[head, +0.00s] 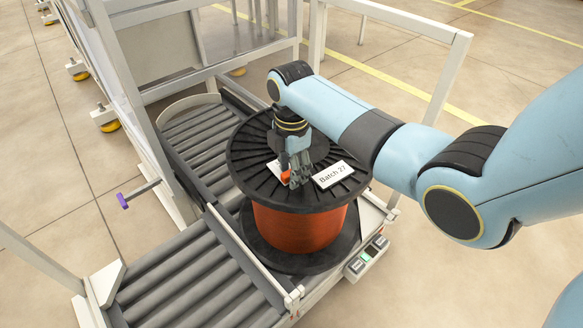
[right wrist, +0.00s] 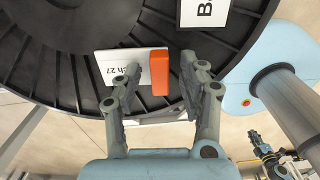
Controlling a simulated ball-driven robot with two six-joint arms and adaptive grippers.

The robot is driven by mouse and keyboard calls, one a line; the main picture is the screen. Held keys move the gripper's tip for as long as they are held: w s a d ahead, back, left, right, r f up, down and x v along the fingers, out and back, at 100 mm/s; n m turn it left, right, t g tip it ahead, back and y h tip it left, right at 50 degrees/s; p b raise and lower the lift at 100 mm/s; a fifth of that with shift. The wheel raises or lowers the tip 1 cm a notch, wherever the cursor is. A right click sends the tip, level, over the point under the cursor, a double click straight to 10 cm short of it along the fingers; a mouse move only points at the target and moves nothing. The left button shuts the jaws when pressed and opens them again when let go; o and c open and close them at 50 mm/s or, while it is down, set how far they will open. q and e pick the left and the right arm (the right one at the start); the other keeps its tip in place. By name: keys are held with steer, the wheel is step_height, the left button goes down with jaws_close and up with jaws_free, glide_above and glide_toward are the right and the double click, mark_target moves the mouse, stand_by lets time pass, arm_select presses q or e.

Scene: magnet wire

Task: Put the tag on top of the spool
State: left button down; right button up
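The spool has a black ribbed top flange (head: 248,152) and copper-coloured wire (head: 300,226) below; it stands upright. A white tag with an orange grip block (right wrist: 159,72) lies on the flange, its visible print ending "ch 27" (right wrist: 108,66). My right gripper (right wrist: 160,66) points down over the flange, its fingers apart on either side of the orange block, with gaps visible. In the head view the right gripper (head: 295,180) partly hides this tag. A white label reading "Batch 27" (head: 333,174) lies flat beside it, near the flange's right side. My left gripper is outside the head view; a small gripper-like shape (right wrist: 265,150) shows in the right wrist view.
Grey roller conveyors (head: 190,285) run at the front left and behind the spool. A pale metal frame (head: 150,100) stands at the back left. A small control box (head: 367,258) sits at the spool's front right. A purple knob (head: 123,201) sticks out at left.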

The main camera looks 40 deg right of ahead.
step_height(320, 180, up, 12)
steer(key=p, duration=0.4)
steer(key=shift+r, duration=0.15)
stand_by(0.4)
